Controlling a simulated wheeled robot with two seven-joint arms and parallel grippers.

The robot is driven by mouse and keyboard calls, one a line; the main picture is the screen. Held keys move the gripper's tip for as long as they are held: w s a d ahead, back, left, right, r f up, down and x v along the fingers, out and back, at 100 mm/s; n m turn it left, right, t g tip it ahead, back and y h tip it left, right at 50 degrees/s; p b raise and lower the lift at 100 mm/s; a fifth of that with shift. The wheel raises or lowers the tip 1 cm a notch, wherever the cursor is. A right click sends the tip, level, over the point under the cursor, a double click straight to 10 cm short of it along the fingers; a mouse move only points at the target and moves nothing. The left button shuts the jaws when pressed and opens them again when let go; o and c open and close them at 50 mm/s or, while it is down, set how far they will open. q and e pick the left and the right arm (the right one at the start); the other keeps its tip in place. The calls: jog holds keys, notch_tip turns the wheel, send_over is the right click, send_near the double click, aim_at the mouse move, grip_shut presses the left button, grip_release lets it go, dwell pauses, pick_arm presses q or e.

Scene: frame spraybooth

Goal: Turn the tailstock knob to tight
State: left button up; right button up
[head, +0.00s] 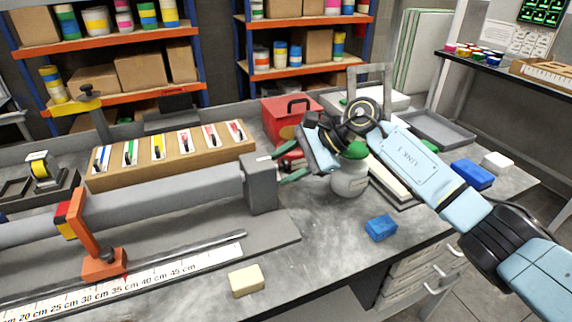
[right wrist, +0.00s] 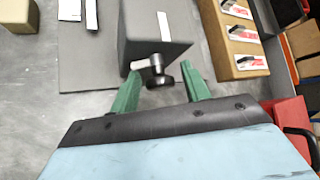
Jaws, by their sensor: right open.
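The tailstock (head: 262,185) is a grey block at the right end of the long grey frame fixture. Its dark round knob (right wrist: 160,77), with a light grey pointer (right wrist: 146,65) beside it, sticks out from the block's end face in the right wrist view. In the head view the knob is largely hidden at my fingers. My right gripper (head: 279,166) has green fingers and is open at that end face. In the right wrist view its fingertips (right wrist: 161,80) stand on either side of the knob, with gaps visible. My left gripper is out of view.
A wooden rack of coloured cards (head: 172,160) stands behind the fixture. A blue block (head: 381,228) and cream block (head: 246,280) lie on the grey bench. An orange clamp (head: 90,235) stands left.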

jog(key=v, duration=1.3)
jog(key=shift+d, duration=0.2)
